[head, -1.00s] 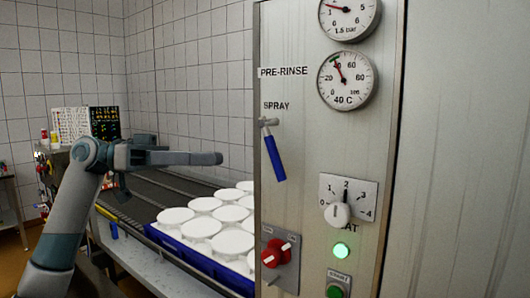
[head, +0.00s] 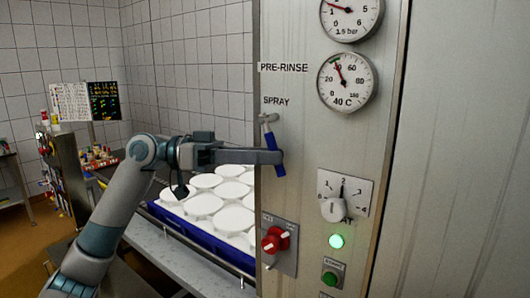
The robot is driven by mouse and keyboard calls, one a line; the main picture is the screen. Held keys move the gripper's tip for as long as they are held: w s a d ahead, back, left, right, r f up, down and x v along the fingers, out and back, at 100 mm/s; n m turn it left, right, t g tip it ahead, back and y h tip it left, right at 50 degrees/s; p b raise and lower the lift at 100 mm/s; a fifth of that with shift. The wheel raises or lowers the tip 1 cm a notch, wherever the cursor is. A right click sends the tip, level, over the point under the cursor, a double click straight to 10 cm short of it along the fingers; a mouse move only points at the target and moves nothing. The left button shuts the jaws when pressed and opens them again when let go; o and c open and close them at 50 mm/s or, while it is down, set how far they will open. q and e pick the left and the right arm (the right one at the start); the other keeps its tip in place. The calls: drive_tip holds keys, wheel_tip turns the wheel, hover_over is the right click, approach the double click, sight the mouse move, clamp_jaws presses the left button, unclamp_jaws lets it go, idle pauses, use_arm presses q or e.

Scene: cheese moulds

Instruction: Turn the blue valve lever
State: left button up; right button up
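The blue valve lever (head: 268,137) hangs below the SPRAY label on the steel panel, pointing down and slightly right. Its metal pivot is at the top. My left gripper (head: 277,157) reaches in from the left at the height of the lever's lower half. Its fingers are seen side-on and cover part of the blue handle, whose end shows below them. I cannot tell whether the fingers touch the lever or are open or shut. My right gripper is out of view.
A red rotary switch (head: 275,240), a white selector knob (head: 333,210), a green lamp (head: 336,241) and a green START button (head: 329,279) sit lower on the panel. A blue crate (head: 196,237) of white moulds (head: 203,205) stands on the conveyor behind my arm.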

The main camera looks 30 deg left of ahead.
use_arm(q)
clamp_jaws()
drive_tip(key=d+n+t+h+b, duration=0.1)
drive_tip(key=b, duration=0.1)
drive_tip(key=r+n+t+h+b, duration=0.1)
drive_tip(key=b, duration=0.2)
drive_tip(key=d+n+h+b, duration=0.1)
drive_tip(key=b, duration=0.1)
drive_tip(key=shift+s+d+r+n+t+h+b, duration=0.2)
drive_tip(key=shift+d+n+t+h+b, duration=0.1)
drive_tip(key=shift+d+t+h, duration=0.1)
unclamp_jaws()
drive_tip(key=shift+f, duration=0.15)
